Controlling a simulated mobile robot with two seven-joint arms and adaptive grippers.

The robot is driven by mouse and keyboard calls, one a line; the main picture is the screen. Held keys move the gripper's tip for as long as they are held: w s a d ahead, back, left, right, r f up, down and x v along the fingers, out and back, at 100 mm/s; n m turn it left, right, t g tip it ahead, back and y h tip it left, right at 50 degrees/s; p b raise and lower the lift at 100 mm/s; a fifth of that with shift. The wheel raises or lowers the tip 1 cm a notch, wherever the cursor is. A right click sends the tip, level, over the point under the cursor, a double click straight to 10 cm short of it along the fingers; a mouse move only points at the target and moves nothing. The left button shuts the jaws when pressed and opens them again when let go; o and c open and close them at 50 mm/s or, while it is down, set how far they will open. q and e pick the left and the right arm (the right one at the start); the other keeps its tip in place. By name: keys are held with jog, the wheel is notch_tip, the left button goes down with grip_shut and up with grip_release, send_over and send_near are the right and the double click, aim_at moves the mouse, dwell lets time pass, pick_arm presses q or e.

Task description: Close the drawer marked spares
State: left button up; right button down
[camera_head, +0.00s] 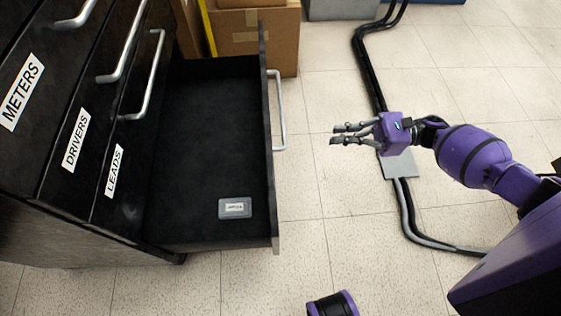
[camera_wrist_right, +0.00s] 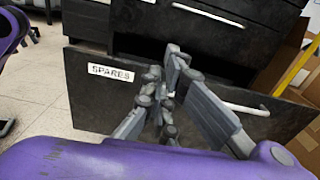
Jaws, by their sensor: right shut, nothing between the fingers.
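The spares drawer (camera_head: 200,130) is the lowest drawer of a black cabinet and stands pulled well out. Its front panel is seen edge-on in the head view, with a silver handle (camera_head: 280,112) on the outer side. In the right wrist view the panel carries a white SPARES label (camera_wrist_right: 110,73) and the handle (camera_wrist_right: 245,107) shows to its right. My right gripper (camera_head: 342,134) is shut and empty, its fingers pointing at the drawer front with a gap between them. My left gripper is not in view.
A small grey labelled box (camera_head: 236,209) lies inside the drawer. Drawers marked METERS, DRIVERS and LEADS above are shut. A cardboard box (camera_head: 255,40) stands behind the drawer. Black cables and a grey floor plate (camera_head: 400,165) lie on the tiles below my right arm.

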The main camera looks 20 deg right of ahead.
notch_tip(320, 180, down, 6)
jog(key=b, duration=0.3)
pick_arm(q)
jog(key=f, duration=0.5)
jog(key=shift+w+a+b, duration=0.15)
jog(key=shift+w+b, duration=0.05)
jog(key=shift+b, duration=0.1)
pick_arm(e)
jog(key=x, duration=1.4)
jog(key=shift+s+f, duration=0.2)
jog(key=shift+f, duration=0.05)
jog(key=shift+a, duration=0.1)
